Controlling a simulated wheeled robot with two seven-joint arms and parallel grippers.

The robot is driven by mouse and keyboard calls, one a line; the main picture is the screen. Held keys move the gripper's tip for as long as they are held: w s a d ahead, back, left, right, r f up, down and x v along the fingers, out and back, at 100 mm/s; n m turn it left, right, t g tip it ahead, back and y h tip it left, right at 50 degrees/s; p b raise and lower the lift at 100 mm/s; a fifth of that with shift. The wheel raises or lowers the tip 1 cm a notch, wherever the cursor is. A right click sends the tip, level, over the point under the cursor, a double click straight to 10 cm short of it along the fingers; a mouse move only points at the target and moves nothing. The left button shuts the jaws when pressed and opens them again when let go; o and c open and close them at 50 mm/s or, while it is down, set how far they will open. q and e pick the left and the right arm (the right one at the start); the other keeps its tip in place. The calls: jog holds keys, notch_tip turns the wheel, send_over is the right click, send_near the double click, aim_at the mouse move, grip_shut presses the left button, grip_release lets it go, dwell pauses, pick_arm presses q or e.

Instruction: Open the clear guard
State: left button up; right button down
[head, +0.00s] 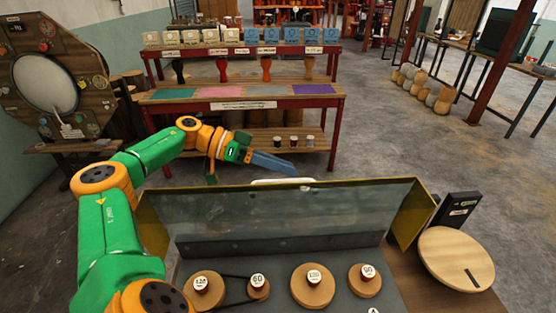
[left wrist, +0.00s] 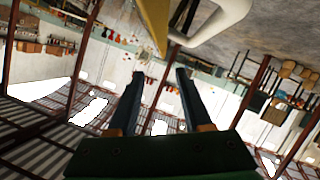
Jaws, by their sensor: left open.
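The clear guard (head: 285,211) is a see-through panel with yellow edges. It stands raised at the back of the pulley bench, its lower edge along a dark strip behind the pulleys. A white handle (head: 284,182) sits at the middle of its top edge, on the far side. My left gripper (head: 292,168) is just beyond and above that handle, its blue fingers pointing right. In the left wrist view, my left gripper (left wrist: 160,73) is open and empty; the white handle (left wrist: 222,22) and a yellow guard edge (left wrist: 154,24) lie past the fingertips, apart from them. My right gripper is not in view.
Several wooden pulleys (head: 313,288) lie uncovered on the dark bench plate in front of the guard. A round wooden disc (head: 456,258) and a black box (head: 457,211) are at the right. A red-framed shelf (head: 337,121) stands behind; open floor lies right of it.

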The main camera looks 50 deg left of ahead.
pick_arm(q)
jog(key=s+d+r+b, duration=0.1)
jog(key=s+d, duration=0.1)
jog(key=s+d+r+b, duration=0.2)
jog(key=s, duration=0.1)
jog(key=s+d+r+b, duration=0.2)
jog(key=shift+s+d+r, duration=0.15)
jog(key=shift+s+d, duration=0.2)
jog(key=shift+r, duration=0.15)
